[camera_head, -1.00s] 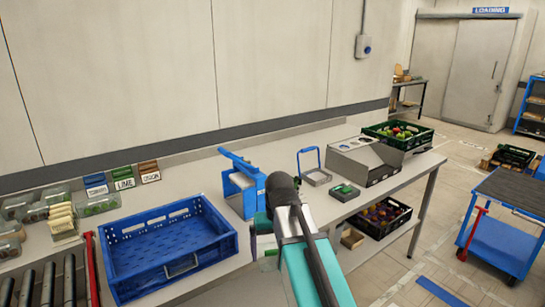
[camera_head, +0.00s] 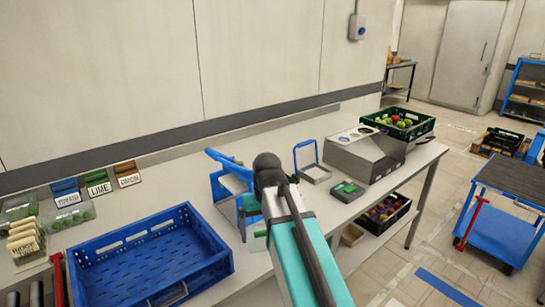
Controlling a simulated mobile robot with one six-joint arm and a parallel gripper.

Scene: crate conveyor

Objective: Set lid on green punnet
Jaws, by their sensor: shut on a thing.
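A clear punnet with green contents (camera_head: 72,218) stands at the left, below the LIME sign (camera_head: 98,186). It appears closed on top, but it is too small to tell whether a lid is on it. My gripper is hidden behind my own teal arm, so its jaws and anything in them do not show. A small pale and green part (camera_head: 257,234) peeks out left of my arm, and I cannot tell what it is. No separate lid is clearly visible.
A blue crate (camera_head: 160,222) stands left of my arm, with a blue stand (camera_head: 222,180) behind my arm. A grey box (camera_head: 362,155), a blue-handled tray (camera_head: 313,172) and a green crate (camera_head: 425,128) stand right. Bare bench lies behind the blue crate.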

